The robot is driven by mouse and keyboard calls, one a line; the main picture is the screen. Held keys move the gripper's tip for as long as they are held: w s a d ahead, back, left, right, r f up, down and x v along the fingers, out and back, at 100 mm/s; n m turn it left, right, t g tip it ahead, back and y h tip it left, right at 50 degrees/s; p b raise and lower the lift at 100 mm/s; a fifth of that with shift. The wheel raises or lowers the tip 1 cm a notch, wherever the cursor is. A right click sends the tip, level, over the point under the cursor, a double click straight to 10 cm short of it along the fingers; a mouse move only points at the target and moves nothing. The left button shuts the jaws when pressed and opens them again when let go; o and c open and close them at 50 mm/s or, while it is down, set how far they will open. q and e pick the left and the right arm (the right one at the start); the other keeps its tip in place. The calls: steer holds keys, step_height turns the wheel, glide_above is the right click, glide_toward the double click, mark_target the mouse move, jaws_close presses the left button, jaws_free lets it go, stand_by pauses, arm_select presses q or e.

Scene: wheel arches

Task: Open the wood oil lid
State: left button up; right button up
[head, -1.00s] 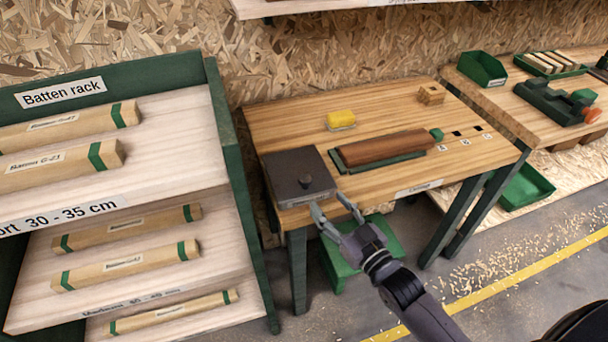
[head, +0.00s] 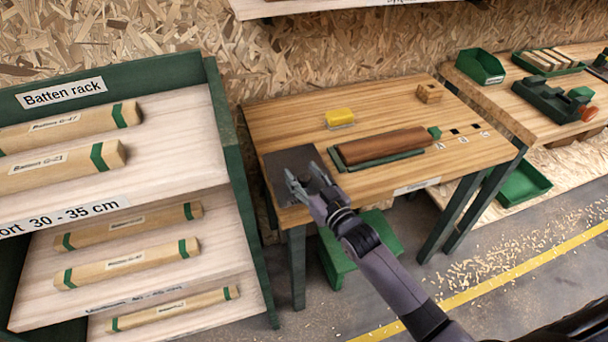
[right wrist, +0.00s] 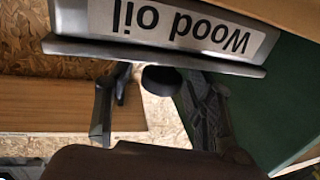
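The wood oil box (head: 281,163) is a dark grey box with a flat lid at the left front corner of the workbench. In the right wrist view its "Wood oil" label (right wrist: 180,24) appears upside down, below the lid's edge (right wrist: 150,51) on the box front. The lid's round black knob (right wrist: 162,79) shows between the fingers there. My right gripper (head: 304,176) is over the box, with its fingers apart on either side of the knob. I cannot see contact with the knob. The lid sits on the box. My left gripper is out of view.
On the workbench (head: 290,118) are a dark wood piece on a green tray (head: 385,160), a yellow block (head: 340,117) and a small wooden block (head: 429,93). A batten rack (head: 235,160) stands close on the left. A green bin (head: 335,265) is under the bench.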

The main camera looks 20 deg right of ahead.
jaws_close()
stand_by(0.4)
